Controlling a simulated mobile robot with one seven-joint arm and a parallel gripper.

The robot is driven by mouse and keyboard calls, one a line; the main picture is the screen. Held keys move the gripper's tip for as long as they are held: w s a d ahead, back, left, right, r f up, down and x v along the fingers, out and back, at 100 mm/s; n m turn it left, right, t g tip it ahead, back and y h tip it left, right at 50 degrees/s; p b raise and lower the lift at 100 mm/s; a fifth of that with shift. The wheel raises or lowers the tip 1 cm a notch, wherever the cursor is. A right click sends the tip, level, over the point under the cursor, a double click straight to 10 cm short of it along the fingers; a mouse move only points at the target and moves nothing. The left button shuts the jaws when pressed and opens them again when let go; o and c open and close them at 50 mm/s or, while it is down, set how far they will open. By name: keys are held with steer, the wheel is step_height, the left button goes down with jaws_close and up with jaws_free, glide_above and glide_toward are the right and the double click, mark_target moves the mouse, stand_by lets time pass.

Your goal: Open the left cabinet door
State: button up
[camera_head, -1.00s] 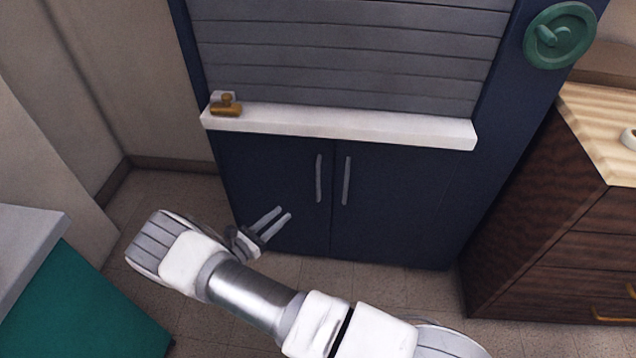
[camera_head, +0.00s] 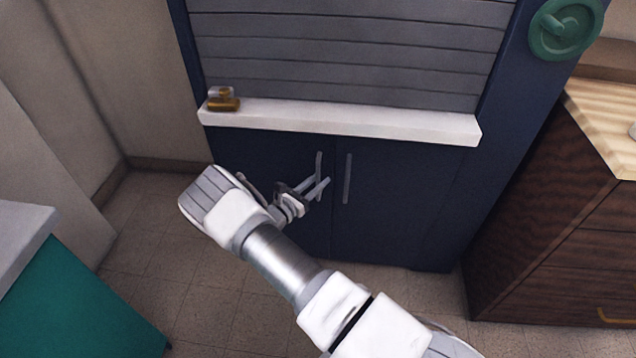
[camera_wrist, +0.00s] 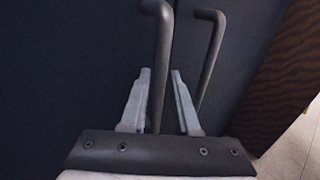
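The left cabinet door (camera_head: 262,160) is dark blue and closed, partly hidden behind my arm. Its grey bar handle (camera_head: 319,162) stands upright near the seam; it also shows in the wrist view (camera_wrist: 160,50). My gripper (camera_head: 320,184) is at the handle's lower half. In the wrist view, my gripper (camera_wrist: 160,75) has its fingers apart, with the left door's handle between them in the picture. I cannot tell whether either finger touches it. The right door (camera_head: 400,200) is closed; its handle (camera_head: 347,178) also shows in the wrist view, passing behind the right finger (camera_wrist: 212,50).
A white ledge (camera_head: 350,122) with a small brass-coloured object (camera_head: 223,103) juts out above the doors. A brown wooden drawer unit (camera_head: 560,230) stands at the right. A teal cabinet (camera_head: 75,290) with a grey top is at the lower left. Tiled floor lies between.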

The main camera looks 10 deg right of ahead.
steer(key=shift+c, duration=0.3)
jaws_close()
stand_by(1.2)
